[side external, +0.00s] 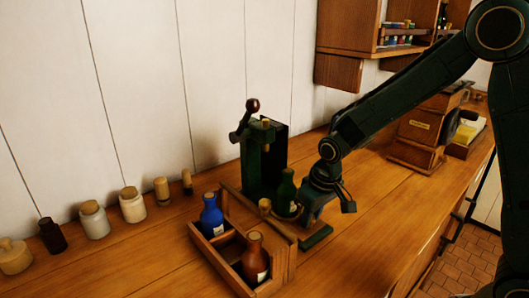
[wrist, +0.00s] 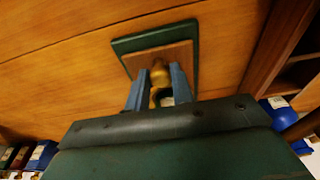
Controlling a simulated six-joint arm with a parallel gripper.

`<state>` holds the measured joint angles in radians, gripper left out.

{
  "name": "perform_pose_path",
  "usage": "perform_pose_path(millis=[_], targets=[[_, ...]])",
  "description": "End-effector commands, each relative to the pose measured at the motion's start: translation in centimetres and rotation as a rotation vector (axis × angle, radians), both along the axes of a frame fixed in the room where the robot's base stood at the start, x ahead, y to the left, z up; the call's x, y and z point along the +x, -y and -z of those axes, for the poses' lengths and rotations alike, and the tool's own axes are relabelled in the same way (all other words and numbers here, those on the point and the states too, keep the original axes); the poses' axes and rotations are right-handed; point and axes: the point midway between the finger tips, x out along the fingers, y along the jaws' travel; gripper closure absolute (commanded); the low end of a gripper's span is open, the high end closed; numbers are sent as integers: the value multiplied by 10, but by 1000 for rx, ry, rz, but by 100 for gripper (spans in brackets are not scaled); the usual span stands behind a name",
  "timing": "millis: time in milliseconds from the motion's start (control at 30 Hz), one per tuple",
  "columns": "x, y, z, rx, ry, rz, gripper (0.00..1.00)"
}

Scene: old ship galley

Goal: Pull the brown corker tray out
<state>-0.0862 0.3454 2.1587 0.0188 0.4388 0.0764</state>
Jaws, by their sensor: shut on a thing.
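The brown corker tray (wrist: 178,52) shows in the wrist view as a flat brown square on a green base plate (wrist: 128,44). My gripper (wrist: 158,76) is shut on the tray's small brass knob (wrist: 160,70), with one blue-grey finger on each side. In the side view the dark green corker (side external: 262,165) stands upright with a lever at its top. My gripper (side external: 305,207) is low beside its right front and hides most of the tray there. A green bottle (side external: 287,188) shows beside the gripper; what it stands on is hidden.
A wooden crate (side external: 222,262) left of my gripper holds a blue bottle (side external: 212,216) and a brown bottle (side external: 255,258). Jars (side external: 94,220) line the wall at left. A wooden box (side external: 418,130) stands farther back at right. The counter right of my gripper is clear.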

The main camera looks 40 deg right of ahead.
Motion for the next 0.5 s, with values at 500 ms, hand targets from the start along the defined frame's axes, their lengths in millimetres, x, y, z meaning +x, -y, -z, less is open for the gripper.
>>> perform_pose_path(millis=[500], targets=[[-22, 0, -1, 0, 3, 0, 95]])
